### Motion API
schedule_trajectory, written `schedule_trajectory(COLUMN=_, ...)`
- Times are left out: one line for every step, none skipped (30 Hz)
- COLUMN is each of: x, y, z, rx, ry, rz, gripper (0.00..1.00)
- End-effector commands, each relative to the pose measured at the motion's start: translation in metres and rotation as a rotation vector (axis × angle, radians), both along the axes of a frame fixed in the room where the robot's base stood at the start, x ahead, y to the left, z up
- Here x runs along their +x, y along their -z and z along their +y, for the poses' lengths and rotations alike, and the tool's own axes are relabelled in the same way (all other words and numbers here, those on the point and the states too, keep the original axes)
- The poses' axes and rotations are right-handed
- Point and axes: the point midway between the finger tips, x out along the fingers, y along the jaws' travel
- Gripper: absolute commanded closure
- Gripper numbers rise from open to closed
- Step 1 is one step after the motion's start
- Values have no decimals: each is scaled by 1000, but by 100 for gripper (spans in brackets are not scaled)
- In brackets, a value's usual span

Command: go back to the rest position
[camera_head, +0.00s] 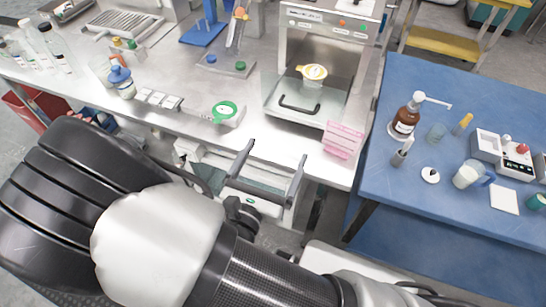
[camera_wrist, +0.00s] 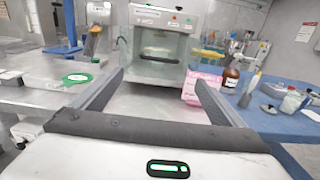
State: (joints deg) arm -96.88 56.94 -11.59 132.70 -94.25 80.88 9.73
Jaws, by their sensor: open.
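My gripper (camera_head: 272,168) is open and empty in the head view, just off the front edge of the grey metal bench (camera_head: 185,95). In the wrist view my gripper (camera_wrist: 160,85) shows its two fingers wide apart, with nothing between them. The grinder-like machine (camera_head: 325,50) stands open-fronted on the bench beyond the fingers, and a yellow-and-white round item (camera_head: 312,73) sits inside it. The machine also shows in the wrist view (camera_wrist: 160,20). A black handle (camera_head: 300,106) lies at its front.
A pink box (camera_head: 343,139) stands at the bench's front right corner. A green ring-shaped item (camera_head: 224,110) lies left of the machine. A blue table (camera_head: 400,205) on the right holds a brown pump bottle (camera_head: 405,118) and several small items. Floor shows between bench and table.

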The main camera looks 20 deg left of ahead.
Motion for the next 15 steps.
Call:
schedule_trajectory(x=-3, y=0, z=0, rx=0, ry=-2, rz=0, gripper=7)
schedule_trajectory(x=-5, y=0, z=0, rx=0, ry=-2, rz=0, gripper=7)
schedule_trajectory(x=-6, y=0, z=0, rx=0, ry=-2, rz=0, gripper=7)
schedule_trajectory(x=-6, y=0, z=0, rx=0, ry=-1, rz=0, gripper=7)
schedule_trajectory(x=-6, y=0, z=0, rx=0, ry=-1, rz=0, gripper=7)
schedule_trajectory(x=-7, y=0, z=0, rx=0, ry=-1, rz=-1, gripper=7)
schedule_trajectory(x=-6, y=0, z=0, rx=0, ry=-1, rz=-1, gripper=7)
schedule_trajectory(x=-6, y=0, z=0, rx=0, ry=-1, rz=-1, gripper=7)
schedule_trajectory(x=-6, y=0, z=0, rx=0, ry=-1, rz=-1, gripper=7)
schedule_trajectory(x=-6, y=0, z=0, rx=0, ry=-1, rz=0, gripper=7)
schedule_trajectory(x=-6, y=0, z=0, rx=0, ry=-1, rz=0, gripper=7)
schedule_trajectory(x=-6, y=0, z=0, rx=0, ry=-1, rz=0, gripper=7)
schedule_trajectory(x=-6, y=0, z=0, rx=0, ry=-1, rz=0, gripper=7)
schedule_trajectory(x=-6, y=0, z=0, rx=0, ry=-1, rz=0, gripper=7)
schedule_trajectory(x=-6, y=0, z=0, rx=0, ry=-1, rz=0, gripper=7)
